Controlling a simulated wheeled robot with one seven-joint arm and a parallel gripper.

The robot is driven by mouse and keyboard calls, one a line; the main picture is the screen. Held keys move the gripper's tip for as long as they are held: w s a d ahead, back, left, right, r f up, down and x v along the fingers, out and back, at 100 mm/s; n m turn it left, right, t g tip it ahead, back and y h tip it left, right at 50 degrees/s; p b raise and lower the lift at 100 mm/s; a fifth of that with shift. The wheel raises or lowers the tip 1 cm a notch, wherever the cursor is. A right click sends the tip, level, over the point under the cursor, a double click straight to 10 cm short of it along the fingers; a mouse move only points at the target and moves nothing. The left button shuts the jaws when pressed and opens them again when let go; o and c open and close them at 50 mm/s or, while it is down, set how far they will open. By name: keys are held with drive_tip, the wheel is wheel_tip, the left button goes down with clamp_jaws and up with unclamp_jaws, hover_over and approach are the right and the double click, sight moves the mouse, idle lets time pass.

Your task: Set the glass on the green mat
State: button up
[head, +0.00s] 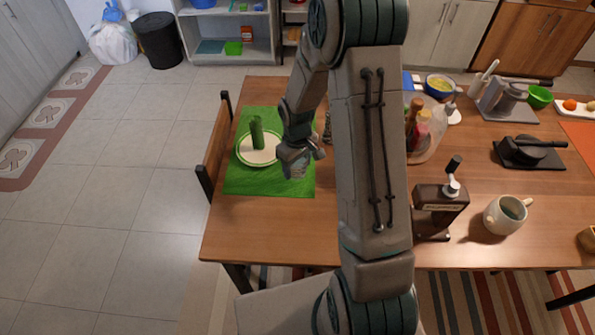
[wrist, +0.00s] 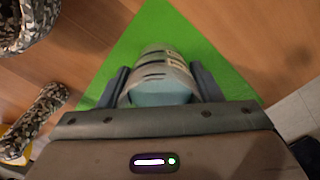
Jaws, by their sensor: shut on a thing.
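My gripper (wrist: 160,84) is shut on the glass (wrist: 162,70), a clear cup with dark stripes and a bluish tint, held between the two fingers. In the head view my gripper (head: 299,153) and the glass (head: 297,168) are over the right part of the green mat (head: 240,183), right of the plate. The mat also shows behind the glass in the wrist view (wrist: 165,25). Whether the glass touches the mat or hangs just above it, I cannot tell.
A white plate (head: 244,156) with a green upright thing (head: 257,132) sits on the mat. Patterned grey objects (wrist: 38,115) stand left in the wrist view. A coffee grinder (head: 440,208), a mug (head: 507,214) and bottles (head: 418,125) are right of my arm. The mat's front strip is clear.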

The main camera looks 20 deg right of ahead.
sight(297, 173)
drive_tip(key=shift+f+p, duration=0.35)
drive_tip(key=shift+f, duration=1.65)
drive_tip(key=shift+f, duration=0.2)
drive_tip(key=o, duration=1.2)
drive_tip(key=shift+c, duration=0.2)
drive_tip(key=shift+r, duration=0.1)
